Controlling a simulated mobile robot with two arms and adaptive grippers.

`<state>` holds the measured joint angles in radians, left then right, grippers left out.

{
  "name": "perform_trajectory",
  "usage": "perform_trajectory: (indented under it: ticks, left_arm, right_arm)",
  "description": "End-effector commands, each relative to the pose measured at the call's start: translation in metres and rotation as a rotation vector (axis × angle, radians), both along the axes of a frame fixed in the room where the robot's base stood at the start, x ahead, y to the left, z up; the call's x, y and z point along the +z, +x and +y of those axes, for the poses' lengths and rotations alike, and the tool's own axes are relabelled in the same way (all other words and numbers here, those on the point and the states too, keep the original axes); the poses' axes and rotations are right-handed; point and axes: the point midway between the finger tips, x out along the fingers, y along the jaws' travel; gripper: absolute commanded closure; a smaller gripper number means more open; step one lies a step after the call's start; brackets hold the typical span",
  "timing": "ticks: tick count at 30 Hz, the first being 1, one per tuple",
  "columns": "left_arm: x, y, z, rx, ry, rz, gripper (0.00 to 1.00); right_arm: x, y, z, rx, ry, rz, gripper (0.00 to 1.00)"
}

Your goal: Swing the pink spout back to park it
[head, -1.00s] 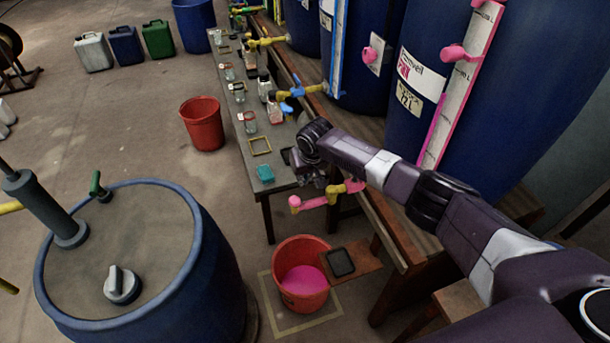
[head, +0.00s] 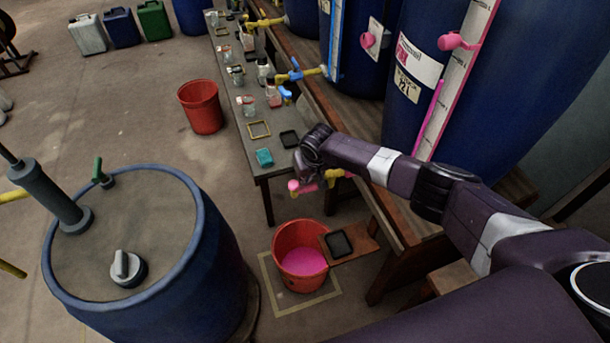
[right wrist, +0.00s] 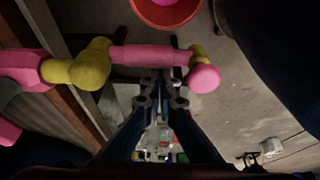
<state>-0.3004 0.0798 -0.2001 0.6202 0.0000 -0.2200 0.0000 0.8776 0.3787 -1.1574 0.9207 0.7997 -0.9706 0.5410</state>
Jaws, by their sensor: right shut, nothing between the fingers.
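The pink spout (head: 308,188) sticks out level from its yellow fitting (head: 335,174) beside the bench, pointing left in the head view. In the right wrist view the pink spout (right wrist: 147,56) lies across the picture, from a yellow joint (right wrist: 90,64) to a yellow elbow with a round pink end (right wrist: 204,78). My right gripper (right wrist: 161,82) is shut and empty. Its fingertips are close to the spout's middle; I cannot tell whether they touch it. In the head view my right wrist partly hides the spout. My left gripper is not in view.
A red bucket (head: 301,228) with pink liquid stands on the floor near the spout. A narrow table (head: 238,110) with jars and a teal block (head: 264,157) is beyond. Blue vats (head: 520,90) stand at right; a blue drum (head: 140,300) is at left.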

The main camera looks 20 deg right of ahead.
Motion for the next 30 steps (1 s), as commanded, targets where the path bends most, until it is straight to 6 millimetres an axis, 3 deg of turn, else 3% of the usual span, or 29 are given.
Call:
perform_trajectory:
  ticks: [22, 30]
  left_arm:
    - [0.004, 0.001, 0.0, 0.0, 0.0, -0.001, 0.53]
    - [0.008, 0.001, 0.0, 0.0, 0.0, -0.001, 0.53]
  right_arm:
    - [0.0, -0.009, 0.001, 0.107, 0.001, 0.002, 1.0]
    - [0.0, -0.021, 0.001, 0.247, 0.002, 0.002, 1.0]
